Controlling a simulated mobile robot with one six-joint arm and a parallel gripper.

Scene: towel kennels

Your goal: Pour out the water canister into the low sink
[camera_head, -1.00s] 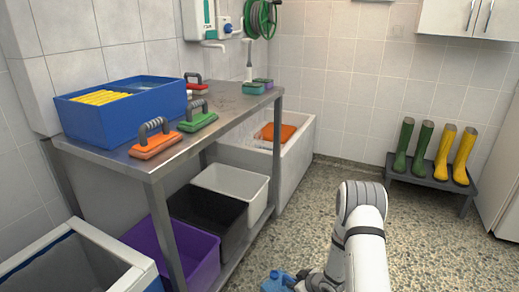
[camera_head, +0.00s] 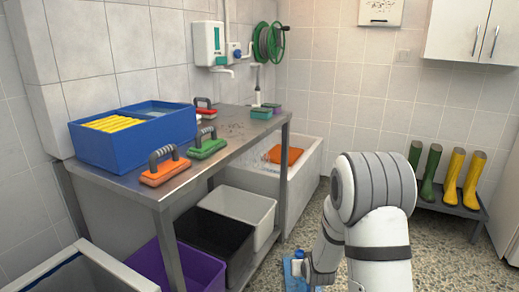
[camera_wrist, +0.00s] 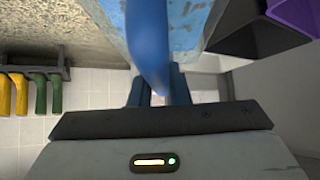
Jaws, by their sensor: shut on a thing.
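A blue water canister (camera_head: 299,270) is at the lower middle of the head view, mostly hidden behind my arm and cut by the frame edge. In the wrist view the worn blue canister (camera_wrist: 190,28) fills the top middle, its smooth blue handle (camera_wrist: 148,45) running down between my fingers. My gripper (camera_wrist: 159,88) is shut on this handle. In the head view my gripper (camera_head: 308,268) is partly hidden at the canister's side. The low white sink (camera_head: 305,170) stands on the floor beyond the steel table, with an orange object (camera_head: 286,154) at it. The canister is nearer than the sink.
The steel table (camera_head: 130,182) at left bears a blue box (camera_head: 110,155) and several handled brushes. White, black and purple bins (camera_head: 205,270) sit beneath. A white-rimmed tub (camera_head: 110,265) is at lower left. Yellow and green boots (camera_head: 452,178) stand at right. Speckled floor lies between.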

